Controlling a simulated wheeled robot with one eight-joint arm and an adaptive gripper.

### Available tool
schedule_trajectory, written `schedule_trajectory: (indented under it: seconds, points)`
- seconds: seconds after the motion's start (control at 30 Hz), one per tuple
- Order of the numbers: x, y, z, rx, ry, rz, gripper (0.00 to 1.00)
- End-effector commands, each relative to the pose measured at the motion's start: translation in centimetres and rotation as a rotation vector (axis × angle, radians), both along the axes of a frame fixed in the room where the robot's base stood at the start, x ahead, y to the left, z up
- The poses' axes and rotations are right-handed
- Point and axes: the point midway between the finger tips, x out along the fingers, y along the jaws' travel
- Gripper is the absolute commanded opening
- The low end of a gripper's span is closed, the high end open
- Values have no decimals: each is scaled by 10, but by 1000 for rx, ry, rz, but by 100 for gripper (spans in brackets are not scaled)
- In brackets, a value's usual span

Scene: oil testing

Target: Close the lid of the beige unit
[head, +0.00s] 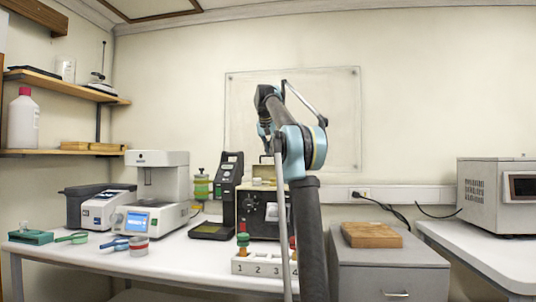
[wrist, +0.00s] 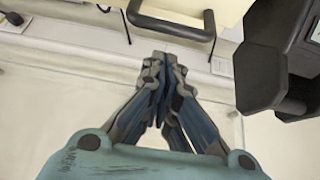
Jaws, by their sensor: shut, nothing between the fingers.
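The beige unit (head: 257,183) stands on the bench behind my arm in the head view. It has a beige upper part and a dark front with a round knob. My arm hides its right side. In the wrist view a pale beige panel (wrist: 200,8) with a black bar handle (wrist: 170,26) lies at the top edge; it looks like the unit's lid, seen only in part. My gripper (wrist: 162,68) is shut and empty, with its fingertips below the handle in the picture and apparently apart from it. In the head view my gripper is small and partly hidden above the unit.
A black device (head: 228,185) stands close left of the unit and looms at the right in the wrist view (wrist: 262,80). A numbered white rack (head: 247,265) is in front. A grey cabinet (head: 385,265) with a wooden block (head: 371,235) stands right of my arm.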

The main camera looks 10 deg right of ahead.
Motion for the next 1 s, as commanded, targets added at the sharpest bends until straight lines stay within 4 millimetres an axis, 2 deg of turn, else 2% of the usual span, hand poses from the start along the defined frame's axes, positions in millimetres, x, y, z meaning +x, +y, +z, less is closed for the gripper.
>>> schedule_trajectory:
  seconds: [0.3,0.73,0.87,1.0]
  points:
    - [-16,5,-3,0,0,-1,0]
    - [-17,4,-3,0,-1,-2,0]
    - [-18,-1,-3,-3,-9,-7,0]
    - [-22,-14,-3,-10,-31,-22,0]
